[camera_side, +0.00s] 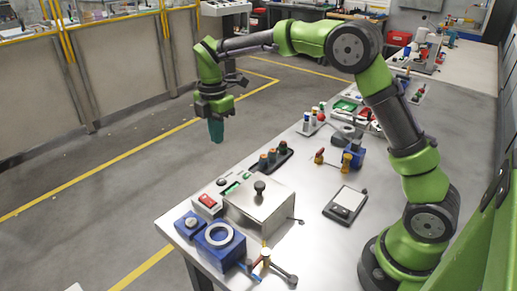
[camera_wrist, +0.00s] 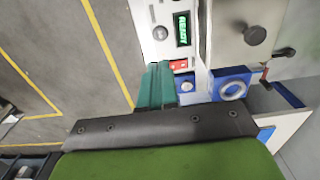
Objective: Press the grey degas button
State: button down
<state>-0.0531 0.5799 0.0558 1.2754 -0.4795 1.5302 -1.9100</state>
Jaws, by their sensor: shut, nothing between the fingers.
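A white control panel (camera_side: 207,204) fronts a metal box with a black knob (camera_side: 260,187). In the wrist view the panel carries a lit green display (camera_wrist: 182,29), a round grey button (camera_wrist: 160,33) beside it and a red switch (camera_wrist: 178,66). The grey button (camera_side: 222,182) looks small and dark in the side view; I cannot read a degas label. My gripper (camera_side: 216,138) has teal fingers, shut and empty, pointing down above and behind the panel, apart from it. In the wrist view the gripper (camera_wrist: 155,84) shows left of the red switch.
A blue box with a round grey-white button (camera_side: 190,223) and a blue block with a white ring (camera_side: 220,236) stand at the table's near-left corner. A black rack with several bottles (camera_side: 272,158) and a scale (camera_side: 345,203) are nearby. The air around my gripper is clear.

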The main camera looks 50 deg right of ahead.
aim_at(222, 180)
notch_tip(222, 180, down, 13)
dwell(0.3)
jog(key=shift+s+f, duration=0.15)
jog(key=shift+f, duration=0.85)
notch_tip(222, 180, up, 15)
jog(key=shift+w, duration=0.3)
dwell(0.6)
